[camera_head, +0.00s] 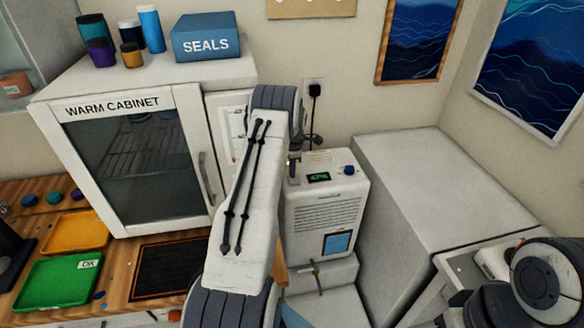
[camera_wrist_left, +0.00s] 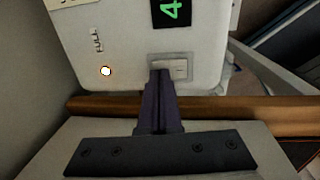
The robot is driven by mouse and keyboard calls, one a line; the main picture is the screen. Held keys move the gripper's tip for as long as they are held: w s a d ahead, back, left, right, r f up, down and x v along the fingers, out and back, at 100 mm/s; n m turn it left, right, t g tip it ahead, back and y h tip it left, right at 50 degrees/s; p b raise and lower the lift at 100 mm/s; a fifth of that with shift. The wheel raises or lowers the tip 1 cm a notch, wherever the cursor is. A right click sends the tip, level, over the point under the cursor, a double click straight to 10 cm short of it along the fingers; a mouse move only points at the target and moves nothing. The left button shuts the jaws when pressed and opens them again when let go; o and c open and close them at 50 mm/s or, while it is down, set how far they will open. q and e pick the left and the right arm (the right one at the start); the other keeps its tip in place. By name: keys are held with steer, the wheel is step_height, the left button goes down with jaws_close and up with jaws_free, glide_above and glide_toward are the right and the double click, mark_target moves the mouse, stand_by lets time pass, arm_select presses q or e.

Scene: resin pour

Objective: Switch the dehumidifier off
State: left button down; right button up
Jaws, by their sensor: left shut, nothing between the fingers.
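The white dehumidifier (camera_head: 326,222) stands right of the warm cabinet, with a green-lit display (camera_head: 319,177) and a blue knob (camera_head: 349,170) on top. In the left wrist view its top panel shows the display (camera_wrist_left: 172,10), a pale rocker switch (camera_wrist_left: 181,68) and a glowing lamp (camera_wrist_left: 106,71). My left gripper (camera_head: 293,168) is over the panel's left part. In the wrist view its shut, empty fingers (camera_wrist_left: 160,76) overlap the switch's left part. I cannot tell whether they touch it. My right arm shows at lower right; its fingers are not visible.
The warm cabinet (camera_head: 204,95) stands left, bearing a blue SEALS box (camera_head: 206,38) and several bottles. A wall socket with a black plug (camera_head: 315,90) is behind the dehumidifier. A large white block (camera_head: 425,180) stands close on the right. Orange (camera_head: 78,233) and green (camera_head: 60,283) trays lie on the bench.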

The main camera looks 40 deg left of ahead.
arm_select(q)
steer(key=shift+f+b, duration=0.3)
steer(key=shift+b, duration=0.1)
steer(key=shift+w+r, duration=0.1)
steer(key=shift+a, duration=0.1)
steer(key=shift+s+d+r, duration=0.1)
steer(key=shift+s+d, duration=0.5)
steer(key=shift+d, duration=0.05)
